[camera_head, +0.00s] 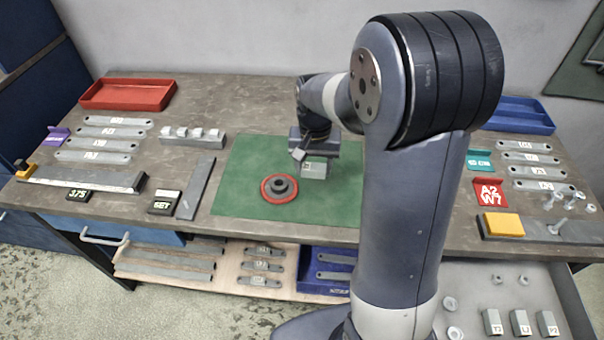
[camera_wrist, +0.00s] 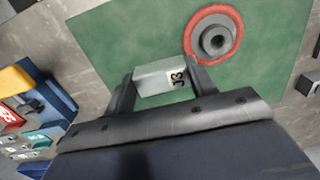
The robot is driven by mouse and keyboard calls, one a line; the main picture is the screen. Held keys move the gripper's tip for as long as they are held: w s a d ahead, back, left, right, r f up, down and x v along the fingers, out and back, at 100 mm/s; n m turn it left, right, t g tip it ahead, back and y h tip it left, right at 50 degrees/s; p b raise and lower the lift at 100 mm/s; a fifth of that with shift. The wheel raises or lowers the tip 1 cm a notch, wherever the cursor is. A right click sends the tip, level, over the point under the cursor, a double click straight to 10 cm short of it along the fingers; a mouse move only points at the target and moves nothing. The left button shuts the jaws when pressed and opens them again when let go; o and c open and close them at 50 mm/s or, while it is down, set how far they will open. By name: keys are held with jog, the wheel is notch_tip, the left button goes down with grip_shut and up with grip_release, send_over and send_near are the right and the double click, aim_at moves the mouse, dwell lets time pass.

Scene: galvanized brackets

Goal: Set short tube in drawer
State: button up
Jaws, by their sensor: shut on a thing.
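My gripper (camera_head: 306,155) is over the green mat (camera_head: 240,165) and is shut on the short tube. The tube (camera_head: 314,171) is a small grey boxy piece. In the wrist view the tube (camera_wrist: 152,79) lies between the two fingers, and a dark marking that looks like "J3" shows on it. I cannot tell whether it touches the mat. The open drawer (camera_head: 568,287) is at the lower right, below the bench top. Inside are three labelled grey blocks (camera_head: 521,323) along the front and several round metal pieces (camera_head: 450,304). My arm hides the drawer's left side.
A red-rimmed round part (camera_head: 279,188) lies on the mat left of my gripper. A red tray (camera_head: 128,94) and labelled bars stand at the left. A yellow block (camera_head: 502,225), upright bolts and a red A2 W1 sign (camera_head: 488,193) stand at the right.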

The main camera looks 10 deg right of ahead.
notch_tip(320, 180, down, 8)
jog(key=shift+r, duration=0.2)
jog(key=shift+f, duration=0.15)
jog(key=o, duration=1.1)
